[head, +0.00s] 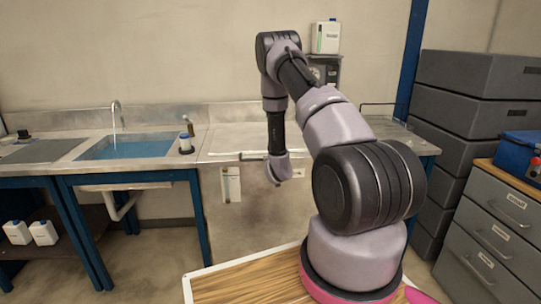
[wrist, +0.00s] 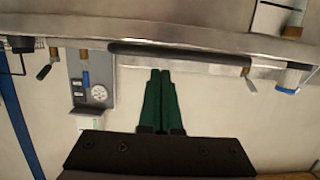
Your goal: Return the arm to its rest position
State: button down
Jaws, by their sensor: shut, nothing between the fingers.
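My arm rises from its base at the right of the head view, bends at the top and comes down at the wrist (head: 278,165) in front of the metal bench. The fingers are not distinct in the head view. In the wrist view my gripper (wrist: 161,72) shows two dark green fingers side by side and touching, with nothing between them. They point at a metal edge with a dark bar (wrist: 180,50).
A bench with a sink (head: 135,147) stands at left, with a small bottle (head: 186,143) beside it. A grey gauge panel (wrist: 92,72) shows in the wrist view. Stacked grey boxes (head: 478,75) and a drawer cabinet (head: 490,225) stand at right. A wooden surface (head: 255,282) lies in front.

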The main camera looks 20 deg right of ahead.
jog(key=s+a+f, duration=0.1)
jog(key=s+f, duration=0.3)
jog(key=f, duration=0.1)
notch_tip(320, 180, up, 16)
jog(key=w+m+g, duration=0.1)
jog(key=w+m, duration=0.1)
jog(key=w, duration=0.1)
jog(key=s+a+r+g+y, duration=0.1)
jog(key=s+a+r, duration=0.2)
jog(key=r, duration=0.5)
jog(key=s+a+r+g+y, duration=0.15)
jog(key=s+r, duration=0.25)
jog(key=r, duration=0.4)
jog(key=s+a+r+g+y, duration=0.1)
jog(key=s+a+r, duration=0.2)
jog(key=s+r, duration=0.35)
jog(key=s+a+r+g+y, duration=0.1)
jog(key=s+a+r, duration=0.3)
jog(key=s, duration=0.5)
jog(key=s+a+r+g, duration=0.1)
jog(key=s, duration=0.8)
jog(key=s+a+r+n+g+y, duration=0.1)
jog(key=s+a, duration=0.1)
jog(key=s, duration=0.7)
jog(key=shift+a+r, duration=0.25)
jog(key=shift+r, duration=0.1)
jog(key=shift+y, duration=0.35)
